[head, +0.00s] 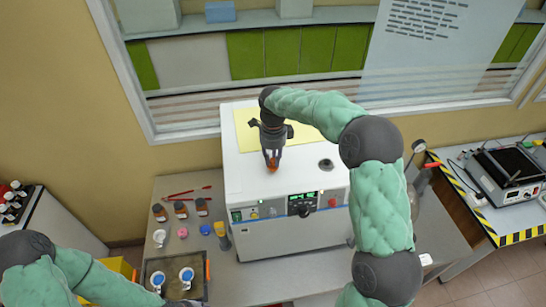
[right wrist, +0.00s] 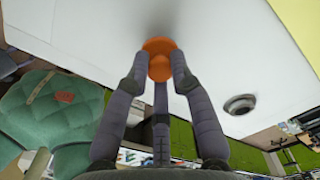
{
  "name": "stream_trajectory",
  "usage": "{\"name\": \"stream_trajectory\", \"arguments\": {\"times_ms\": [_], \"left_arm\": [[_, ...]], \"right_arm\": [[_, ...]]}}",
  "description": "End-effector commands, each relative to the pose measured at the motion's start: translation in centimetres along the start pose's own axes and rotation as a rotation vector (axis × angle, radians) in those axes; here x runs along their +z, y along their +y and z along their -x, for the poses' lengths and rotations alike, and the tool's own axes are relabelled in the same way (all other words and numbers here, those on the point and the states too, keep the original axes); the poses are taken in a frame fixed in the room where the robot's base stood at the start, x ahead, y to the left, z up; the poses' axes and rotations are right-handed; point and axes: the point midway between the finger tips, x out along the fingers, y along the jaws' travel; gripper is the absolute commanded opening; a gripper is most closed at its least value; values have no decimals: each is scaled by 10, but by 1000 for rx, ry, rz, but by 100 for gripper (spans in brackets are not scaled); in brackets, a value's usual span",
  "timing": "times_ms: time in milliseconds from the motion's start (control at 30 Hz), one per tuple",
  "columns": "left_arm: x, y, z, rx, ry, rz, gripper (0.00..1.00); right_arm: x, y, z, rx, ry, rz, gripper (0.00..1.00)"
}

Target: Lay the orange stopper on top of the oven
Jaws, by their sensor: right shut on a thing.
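The orange stopper (head: 272,164) is between the fingertips of my right gripper (head: 271,155), which is shut on it and points down. In the right wrist view the stopper (right wrist: 159,57) shows as an orange disc between the fingers (right wrist: 160,78), close to the white oven top. I cannot tell whether it touches that surface. The oven (head: 238,180) is a white box with a front control panel and a round port (head: 326,164) in its top, to the right of my gripper. My left arm shows at the lower left, but its gripper is out of view.
A yellow sheet (head: 248,134) lies on the oven top behind my gripper. Brown bottles (head: 181,210), red tongs (head: 187,192) and a tray (head: 150,270) with white cups are on the bench left of the oven. The front part of the oven top is mostly clear.

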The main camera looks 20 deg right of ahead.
Motion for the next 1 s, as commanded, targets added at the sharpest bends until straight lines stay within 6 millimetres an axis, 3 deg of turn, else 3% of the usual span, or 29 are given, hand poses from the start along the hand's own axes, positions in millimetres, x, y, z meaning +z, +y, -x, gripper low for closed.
{"name": "stream_trajectory", "arguments": {"times_ms": [233, 267, 333, 767, 1000], "left_arm": [[0, -1, -4, 0, 0, 0, 40], [0, -1, -3, 0, 0, 0, 40], [0, -1, -3, 0, 0, 0, 40], [0, 0, 1, 0, 0, 0, 40], [0, -3, -8, 0, 0, 0, 40]], "right_arm": [[0, 0, -4, 0, 0, 0, 1], [0, 0, -4, 0, 0, 0, 29], [0, 0, -3, 0, 0, 0, 47], [0, 0, 2, 0, 0, 0, 47], [1, -1, 38, -5, -3, 0, 47]]}}
